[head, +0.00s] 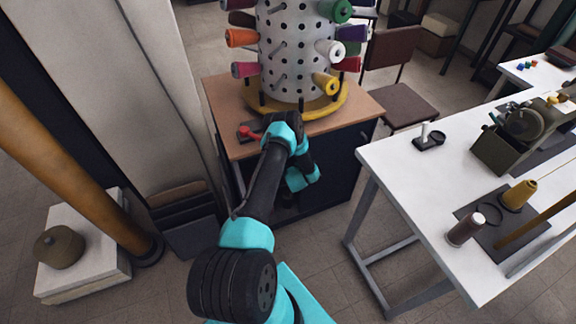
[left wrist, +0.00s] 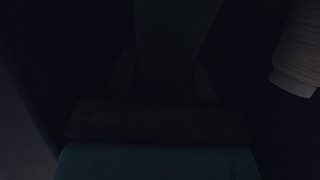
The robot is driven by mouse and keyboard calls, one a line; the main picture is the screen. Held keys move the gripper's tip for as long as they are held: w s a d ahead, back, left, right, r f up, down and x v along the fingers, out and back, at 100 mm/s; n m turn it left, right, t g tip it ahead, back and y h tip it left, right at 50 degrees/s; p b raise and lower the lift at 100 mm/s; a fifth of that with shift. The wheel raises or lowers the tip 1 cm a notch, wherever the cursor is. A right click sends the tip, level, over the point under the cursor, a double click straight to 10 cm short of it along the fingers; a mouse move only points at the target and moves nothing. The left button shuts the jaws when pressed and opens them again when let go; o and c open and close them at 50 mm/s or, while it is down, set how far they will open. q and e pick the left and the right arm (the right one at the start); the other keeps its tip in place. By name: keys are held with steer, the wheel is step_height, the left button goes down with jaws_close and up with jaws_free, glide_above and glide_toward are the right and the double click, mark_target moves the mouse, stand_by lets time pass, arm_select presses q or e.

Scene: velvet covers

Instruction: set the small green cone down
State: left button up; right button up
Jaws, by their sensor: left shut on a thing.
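The left wrist view is very dark. In it, my left gripper (left wrist: 165,82) is shut on a dark green tapered thing, which looks like the small green cone (left wrist: 177,35). The cone runs up out of the top of the view. What lies under it is too dark to tell. In the head view my left arm reaches over the front of the wooden-topped cabinet (head: 225,90) and bends down at its dark front. The gripper and held cone are hidden there. My right gripper is not in view.
A pale ribbed thing, like a thread cone (left wrist: 298,50), is at the right of the wrist view. A perforated drum (head: 293,50) with several coloured cones stands on the cabinet. A white table (head: 400,175) with spools and a machine stands to the right; floor lies between.

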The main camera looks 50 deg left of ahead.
arm_select(q)
steer(key=shift+f, duration=1.25)
steer(key=shift+f, duration=0.1)
steer(key=o, duration=1)
steer(key=v, duration=1.2)
